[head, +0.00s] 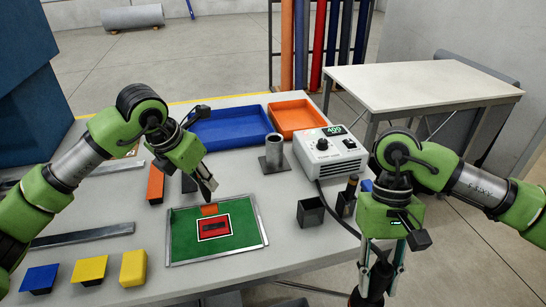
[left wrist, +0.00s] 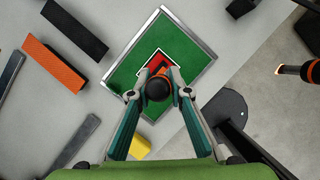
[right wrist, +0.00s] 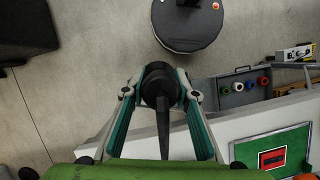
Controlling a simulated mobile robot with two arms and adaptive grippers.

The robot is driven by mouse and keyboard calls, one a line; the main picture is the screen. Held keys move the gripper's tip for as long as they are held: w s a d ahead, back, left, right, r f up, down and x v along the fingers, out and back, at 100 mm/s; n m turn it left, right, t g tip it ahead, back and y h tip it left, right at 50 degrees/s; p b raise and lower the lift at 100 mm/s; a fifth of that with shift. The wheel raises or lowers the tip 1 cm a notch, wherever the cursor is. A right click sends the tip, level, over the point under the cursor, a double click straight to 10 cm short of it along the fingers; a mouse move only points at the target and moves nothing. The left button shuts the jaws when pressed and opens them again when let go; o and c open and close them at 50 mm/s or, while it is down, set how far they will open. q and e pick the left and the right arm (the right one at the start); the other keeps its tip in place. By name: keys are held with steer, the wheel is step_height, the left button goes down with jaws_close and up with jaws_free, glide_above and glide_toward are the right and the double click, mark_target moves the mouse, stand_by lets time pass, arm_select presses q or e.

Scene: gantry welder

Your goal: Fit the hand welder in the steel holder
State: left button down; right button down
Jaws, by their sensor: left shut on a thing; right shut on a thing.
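The hand welder (head: 372,288) appears to be the black-handled tool in my right gripper (head: 383,262). A black cable joins it to the white control box (head: 330,153). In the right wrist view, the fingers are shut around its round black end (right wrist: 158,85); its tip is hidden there. The steel holder seems to be the upright grey tube on a plate (head: 274,152), behind the mat. My left gripper (head: 208,188) is shut on a small round black-and-orange thing (left wrist: 157,86) above the green mat (head: 185,238). An orange part (head: 209,209) shows beneath it.
A blue tray (head: 230,130) and an orange tray (head: 295,117) stand at the back. Dark square cups (head: 310,211) stand near the table's right edge. Blue, yellow blocks (head: 90,270) and steel bars lie left. My right gripper is beyond the table edge, over the floor.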

mark_target(384, 269)
arm_select(q)
steer(key=shift+r, duration=0.1)
arm_select(e)
steer(key=shift+r, duration=0.15)
